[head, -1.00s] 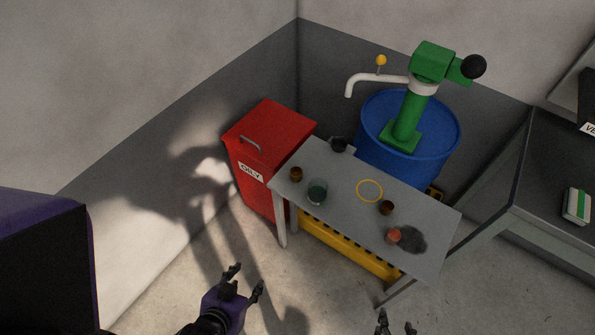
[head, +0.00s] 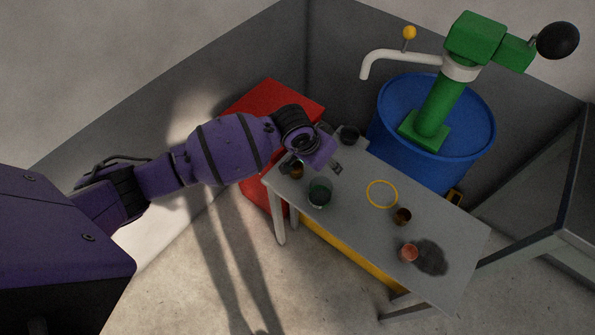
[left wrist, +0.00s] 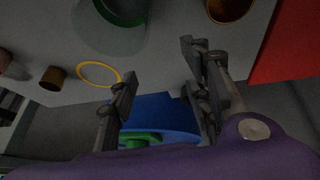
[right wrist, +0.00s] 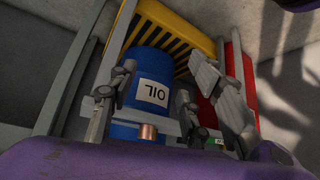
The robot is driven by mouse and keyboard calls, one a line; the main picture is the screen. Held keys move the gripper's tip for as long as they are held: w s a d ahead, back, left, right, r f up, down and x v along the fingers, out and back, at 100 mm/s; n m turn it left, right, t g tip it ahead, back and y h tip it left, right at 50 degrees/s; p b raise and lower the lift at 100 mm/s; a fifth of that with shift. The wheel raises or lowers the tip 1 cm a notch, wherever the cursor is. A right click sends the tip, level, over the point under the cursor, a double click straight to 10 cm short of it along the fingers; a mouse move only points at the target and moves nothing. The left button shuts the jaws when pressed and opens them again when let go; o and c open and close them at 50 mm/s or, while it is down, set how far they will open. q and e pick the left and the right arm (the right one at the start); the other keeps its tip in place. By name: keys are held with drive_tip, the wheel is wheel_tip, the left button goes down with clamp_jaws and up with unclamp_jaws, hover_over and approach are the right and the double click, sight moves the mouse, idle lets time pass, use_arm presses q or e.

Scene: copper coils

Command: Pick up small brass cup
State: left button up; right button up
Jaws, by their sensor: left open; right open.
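Two small brown, brass-like cups stand on the grey table (head: 455,240). One cup (head: 297,171) is at the left end, partly covered by my left gripper; the other cup (head: 402,216) is right of the yellow ring. I cannot tell which is smaller. My left gripper (head: 316,165) is open and empty above the table's left end. In the left wrist view its fingers (left wrist: 158,65) are apart, with the near cup (left wrist: 230,8) at the top right and the other cup (left wrist: 52,78) far left. My right gripper (right wrist: 165,85) is open and empty, low by the table.
Behind are a red bin (head: 268,96) and a blue drum (head: 450,115) with a green pump.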

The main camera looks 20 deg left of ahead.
sight(298, 166)
use_arm(q)
drive_tip(key=s+a+r+n+g+y+b, duration=0.1)
drive_tip(key=a+r+n+g+y, duration=0.2)
drive_tip(key=a, duration=0.5)
drive_tip(key=shift+g, duration=0.5)
drive_tip(key=f, duration=0.3)
drive_tip(key=f+b, duration=0.1)
drive_tip(key=f, duration=0.4)
drive_tip(key=shift+w+f, duration=0.35)
drive_tip(key=shift+f, duration=0.05)
drive_tip(key=c, duration=1.1)
